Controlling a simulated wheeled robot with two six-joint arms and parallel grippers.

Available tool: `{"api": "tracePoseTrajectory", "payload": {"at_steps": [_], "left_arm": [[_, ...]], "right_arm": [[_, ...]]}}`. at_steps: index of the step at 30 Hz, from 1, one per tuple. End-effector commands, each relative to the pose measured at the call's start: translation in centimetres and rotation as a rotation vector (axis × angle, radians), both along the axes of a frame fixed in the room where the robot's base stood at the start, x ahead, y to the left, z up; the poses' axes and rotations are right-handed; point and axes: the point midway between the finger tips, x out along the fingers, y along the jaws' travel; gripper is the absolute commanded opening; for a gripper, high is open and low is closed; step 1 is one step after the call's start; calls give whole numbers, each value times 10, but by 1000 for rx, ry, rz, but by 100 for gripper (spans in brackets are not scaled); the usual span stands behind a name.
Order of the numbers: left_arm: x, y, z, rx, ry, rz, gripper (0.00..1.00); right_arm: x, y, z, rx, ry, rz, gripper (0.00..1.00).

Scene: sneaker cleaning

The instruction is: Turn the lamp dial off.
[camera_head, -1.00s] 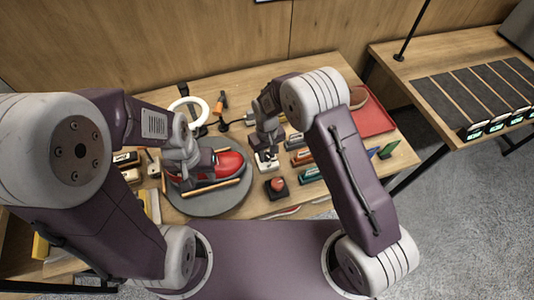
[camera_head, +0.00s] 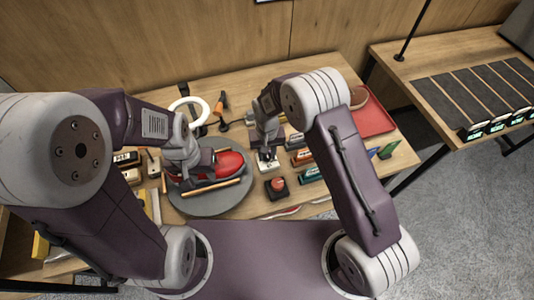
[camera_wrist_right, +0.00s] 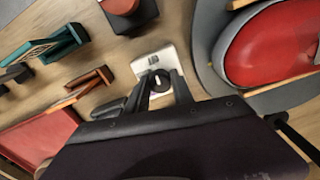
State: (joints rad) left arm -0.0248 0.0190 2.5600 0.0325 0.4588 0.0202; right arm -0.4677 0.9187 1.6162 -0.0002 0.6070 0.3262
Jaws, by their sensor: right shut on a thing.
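The lamp dial is a dark knob (camera_wrist_right: 160,81) on a small white base (camera_wrist_right: 151,62), seen in the right wrist view. The white base also shows in the head view (camera_head: 269,165), right of the turntable. My right gripper (camera_wrist_right: 158,92) points down at it, with its two dark fingers shut on the knob, one on each side. The ring lamp (camera_head: 201,104) stands behind the sneaker, a pale ring. My left gripper (camera_head: 190,182) is over the left part of the red sneaker (camera_head: 230,163); its fingers are too hidden to tell if they are open.
The sneaker lies on a round grey turntable (camera_head: 215,205). A red button on a black box (camera_head: 277,186) is just in front of the dial base. Several brushes (camera_head: 310,175) lie to the right. A red tray (camera_head: 376,120) is at the back right.

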Motion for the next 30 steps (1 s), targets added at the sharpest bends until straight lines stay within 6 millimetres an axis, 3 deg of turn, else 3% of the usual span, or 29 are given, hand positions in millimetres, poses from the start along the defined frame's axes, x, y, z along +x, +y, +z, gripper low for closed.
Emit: {"api": "tracePoseTrajectory", "payload": {"at_steps": [5,6,8,19,30], "left_arm": [[0,0,1,0,0,0,36],[0,0,1,0,0,0,36],[0,0,1,0,0,0,36],[0,0,-2,0,0,0,36],[0,0,-12,0,0,0,36]], "right_arm": [[4,1,3,6,-12,-1,0],[4,1,3,6,-12,0,37],[4,1,3,5,-10,0,51],[2,1,8,3,-6,1,51],[3,1,82,4,-8,0,51]]}}
